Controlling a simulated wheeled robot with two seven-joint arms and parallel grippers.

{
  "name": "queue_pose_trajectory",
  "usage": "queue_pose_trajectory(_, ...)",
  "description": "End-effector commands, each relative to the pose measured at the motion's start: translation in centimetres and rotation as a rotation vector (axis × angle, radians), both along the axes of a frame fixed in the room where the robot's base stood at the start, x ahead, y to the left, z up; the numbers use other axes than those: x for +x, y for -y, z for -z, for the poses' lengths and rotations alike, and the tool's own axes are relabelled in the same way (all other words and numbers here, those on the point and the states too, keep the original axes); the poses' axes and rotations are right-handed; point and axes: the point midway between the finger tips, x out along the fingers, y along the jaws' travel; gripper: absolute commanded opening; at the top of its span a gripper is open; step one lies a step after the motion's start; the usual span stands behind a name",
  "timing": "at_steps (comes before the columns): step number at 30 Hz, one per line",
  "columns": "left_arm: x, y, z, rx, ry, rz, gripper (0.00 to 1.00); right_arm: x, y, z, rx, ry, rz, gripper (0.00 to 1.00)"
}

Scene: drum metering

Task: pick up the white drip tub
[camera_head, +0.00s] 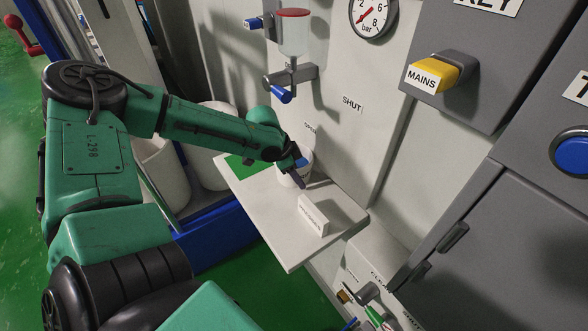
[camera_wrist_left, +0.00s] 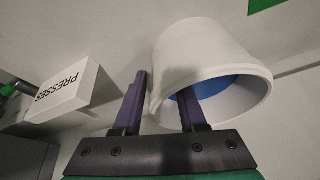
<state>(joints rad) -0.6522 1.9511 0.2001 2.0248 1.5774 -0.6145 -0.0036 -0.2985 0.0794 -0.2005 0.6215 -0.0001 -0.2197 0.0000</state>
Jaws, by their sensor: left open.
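The white drip tub (camera_head: 286,180), a flared cup with blue inside, is on the pale shelf (camera_head: 273,230) below the valve. It also shows large in the left wrist view (camera_wrist_left: 205,52), its mouth facing the camera. My left gripper (camera_wrist_left: 163,84) is open at the tub's rim. One purple finger reaches into the mouth and the other is outside, beside the wall. In the head view my left gripper (camera_head: 299,172) covers part of the tub. I cannot tell whether either finger touches it. My right gripper is not in view.
A white block marked PRESSES (camera_head: 313,214) stands on the shelf near the tub. Above are a blue-handled valve (camera_head: 282,94) and a clear vessel with a red top (camera_head: 293,35). White drums (camera_head: 164,172) stand left of the shelf. A grey cabinet (camera_head: 500,230) is at the right.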

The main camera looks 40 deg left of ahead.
Motion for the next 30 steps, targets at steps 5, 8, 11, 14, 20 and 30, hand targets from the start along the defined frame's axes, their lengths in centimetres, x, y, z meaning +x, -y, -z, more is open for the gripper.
queue_pose_trajectory(5,-0.03,-0.01,-0.04,0.0,0.0,0.0,0.03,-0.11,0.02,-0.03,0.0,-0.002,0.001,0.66)
queue_pose_trajectory(8,-0.04,-0.02,-0.03,0.001,-0.001,0.0,0.0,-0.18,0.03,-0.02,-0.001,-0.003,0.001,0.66)
queue_pose_trajectory(11,-0.06,-0.02,-0.03,0.0,-0.002,-0.001,0.0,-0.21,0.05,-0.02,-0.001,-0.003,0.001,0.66)
queue_pose_trajectory(14,-0.06,-0.01,-0.02,0.0,-0.002,-0.001,0.0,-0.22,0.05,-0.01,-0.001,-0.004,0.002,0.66)
queue_pose_trajectory(20,-0.08,-0.01,0.0,0.0,-0.002,-0.001,0.0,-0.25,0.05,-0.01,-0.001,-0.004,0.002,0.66)
queue_pose_trajectory(30,-0.1,-0.01,0.02,0.0,-0.002,-0.001,0.0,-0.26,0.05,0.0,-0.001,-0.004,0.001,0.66)
